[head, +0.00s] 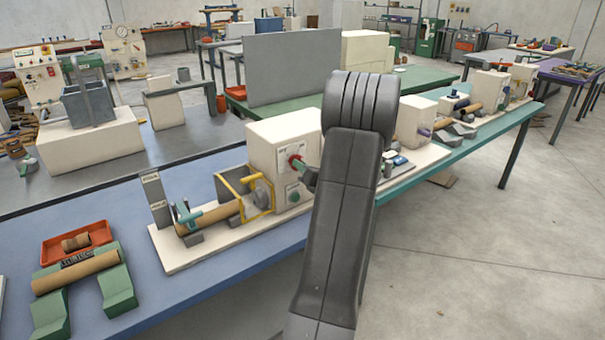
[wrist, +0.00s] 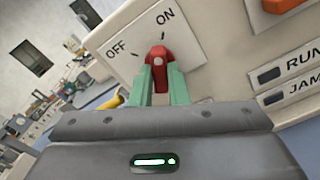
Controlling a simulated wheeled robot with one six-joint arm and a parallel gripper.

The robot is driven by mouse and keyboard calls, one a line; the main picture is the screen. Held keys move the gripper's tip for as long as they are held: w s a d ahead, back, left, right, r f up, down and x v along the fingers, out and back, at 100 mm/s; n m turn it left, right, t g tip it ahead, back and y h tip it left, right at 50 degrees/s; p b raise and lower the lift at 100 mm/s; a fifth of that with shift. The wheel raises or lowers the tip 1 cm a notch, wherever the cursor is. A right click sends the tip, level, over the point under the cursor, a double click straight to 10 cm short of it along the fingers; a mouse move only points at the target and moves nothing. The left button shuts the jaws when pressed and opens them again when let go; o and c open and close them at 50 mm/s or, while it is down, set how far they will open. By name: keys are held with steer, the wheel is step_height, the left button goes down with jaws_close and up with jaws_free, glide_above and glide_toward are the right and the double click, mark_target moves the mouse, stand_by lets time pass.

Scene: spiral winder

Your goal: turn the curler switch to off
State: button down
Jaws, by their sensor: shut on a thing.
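The curler switch is a red knob (wrist: 157,56) on a white plate (wrist: 125,62) marked OFF at left and ON at upper right in the wrist view. The knob's upper end lies between the two tick marks, nearer the ON tick; its exact angle is hard to tell. My gripper (wrist: 158,76) has its green fingers on either side of the knob, shut on it. In the head view my gripper (head: 301,166) reaches the front of the cream machine box (head: 274,139), and my arm hides the box's right part.
A yellow guard frame (head: 228,182) and a brown roll (head: 210,215) sit left of the box on the blue bench (head: 215,284). Labels RUN and JAM and an orange part (wrist: 283,4) are right of the switch. Grey floor (head: 470,250) is clear in front.

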steer(key=n+b, duration=1.3)
steer(key=b, duration=0.5)
steer(key=shift+f+n, duration=0.1)
steer(key=shift+n, duration=0.3)
steer(key=c, duration=1.4)
jaws_free()
steer(key=shift+s+d, duration=0.1)
steer(key=v, duration=1.3)
steer(key=shift+s, duration=0.3)
steer(key=shift+d, duration=0.1)
